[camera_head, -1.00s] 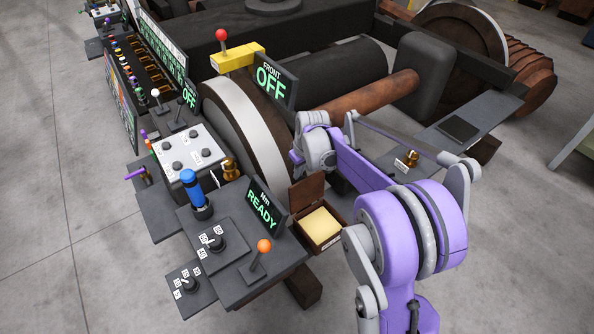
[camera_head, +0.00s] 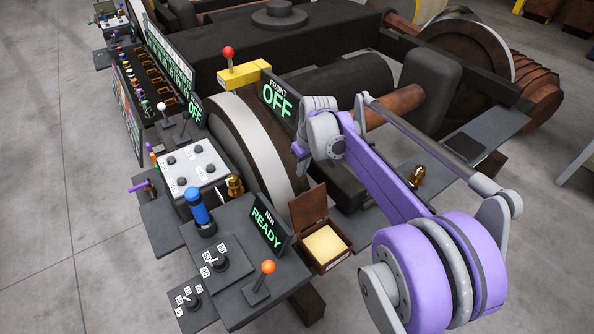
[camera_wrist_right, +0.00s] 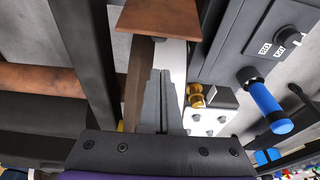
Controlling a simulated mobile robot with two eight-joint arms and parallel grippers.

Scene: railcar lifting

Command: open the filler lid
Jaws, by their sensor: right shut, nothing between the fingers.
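I cannot tell for sure which part is the filler lid. One brass fitting with a rounded top (camera_head: 235,185) stands beside the light switch panel, left of the wheel, and shows in the right wrist view (camera_wrist_right: 196,95). Another brass fitting (camera_head: 417,176) stands on the grey shelf at right, partly behind my forearm. My right arm reaches in from the lower right. In the right wrist view my right gripper (camera_wrist_right: 160,80) is shut and empty, apart from the brass fitting. My left gripper is out of view.
An open brown box (camera_head: 345,258) with a yellow pad stands beside the READY display (camera_head: 268,228). A blue handle (camera_head: 197,207) and an orange-knobbed lever (camera_head: 262,275) rise from the console. The wheel (camera_head: 247,130) and OFF display (camera_head: 277,98) are close to my wrist.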

